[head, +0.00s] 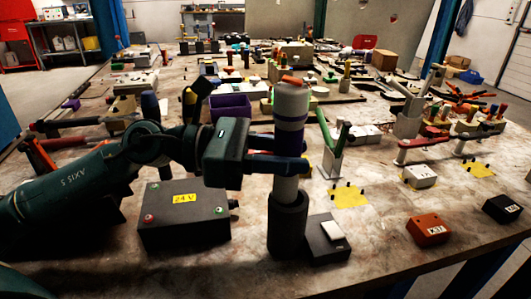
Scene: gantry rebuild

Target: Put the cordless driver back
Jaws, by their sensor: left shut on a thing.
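The upright cylinder in my left gripper, which I take to be the cordless driver (290,105), has a pale top, purple bands and an orange piece on its upper end. My left gripper (288,166) is shut around its middle, with blue fingers across it. Below the fingers a pale grey lower part shows. It meets the rim of a dark cylindrical holder (287,228) standing on the table. The driver is in line with the holder; how deep its lower end sits is hidden. My right gripper is not in view.
A dark box labelled 24 V (184,216) stands left of the holder, and a dark block with a light pad (328,240) close on its right. An orange box (428,230) and a black box (502,208) lie further right. The table behind is crowded.

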